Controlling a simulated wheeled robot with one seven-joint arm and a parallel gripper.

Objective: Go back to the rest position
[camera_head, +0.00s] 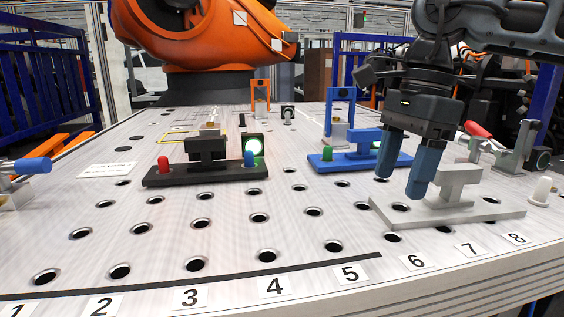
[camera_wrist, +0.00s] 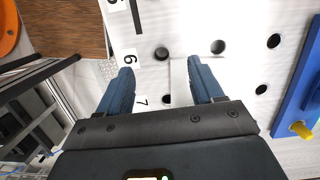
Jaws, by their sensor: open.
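My gripper (camera_head: 409,170) hangs above the right part of the perforated table (camera_head: 310,250), its blue fingers pointing down and apart. In the head view it is just in front of a light grey fixture (camera_head: 470,207) with an upright block, and it overlaps the fixture's left part. In the wrist view the open fingers (camera_wrist: 164,90) have nothing held between them; white table surface, holes and the labels 6 and 7 show around them. I cannot tell whether the fingertips touch the grey fixture.
A black fixture (camera_head: 205,174) with red and blue pegs stands left of centre. A blue fixture (camera_head: 345,161) with a green peg stands behind my gripper. Clamps with a blue handle (camera_head: 33,166) and a red handle (camera_head: 477,129) sit at the sides. An orange robot (camera_head: 205,35) stands behind.

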